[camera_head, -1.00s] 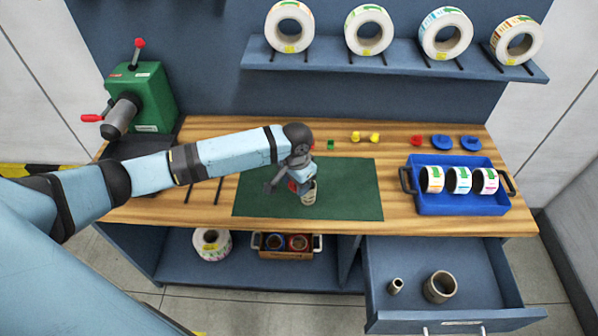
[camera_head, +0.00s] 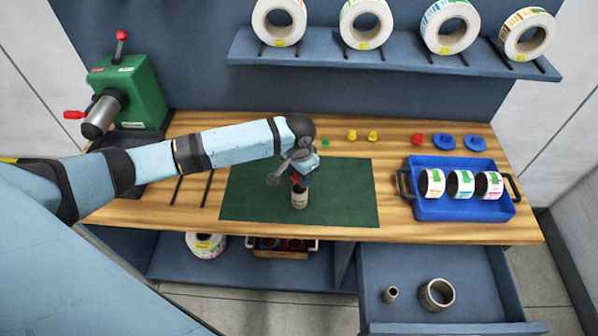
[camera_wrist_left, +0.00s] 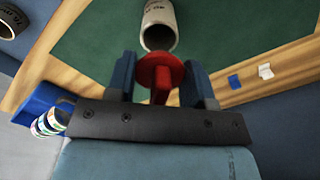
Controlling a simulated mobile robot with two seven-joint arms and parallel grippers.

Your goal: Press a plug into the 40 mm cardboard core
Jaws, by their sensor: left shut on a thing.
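The cardboard core (camera_head: 299,201), a pale printed tube, stands on the green mat (camera_head: 345,200). In the left wrist view the core (camera_wrist_left: 160,28) shows just beyond the fingers, its dark open end facing my gripper. My left gripper (camera_head: 300,180) is over the core's top. It is shut on a red plug (camera_wrist_left: 160,72), with a finger on each side. In the head view only a little red shows between gripper and core. The plug lies close to the core's mouth; I cannot tell whether they touch. My right gripper is not in view.
Loose plugs line the back: green (camera_head: 325,143), yellow (camera_head: 352,135), red (camera_head: 417,138) and blue (camera_head: 443,141). A blue crate (camera_head: 455,209) with label rolls stands right. A green machine (camera_head: 130,92) stands left. An open drawer (camera_head: 470,300) holds a small core (camera_head: 390,294) and a large one (camera_head: 437,294).

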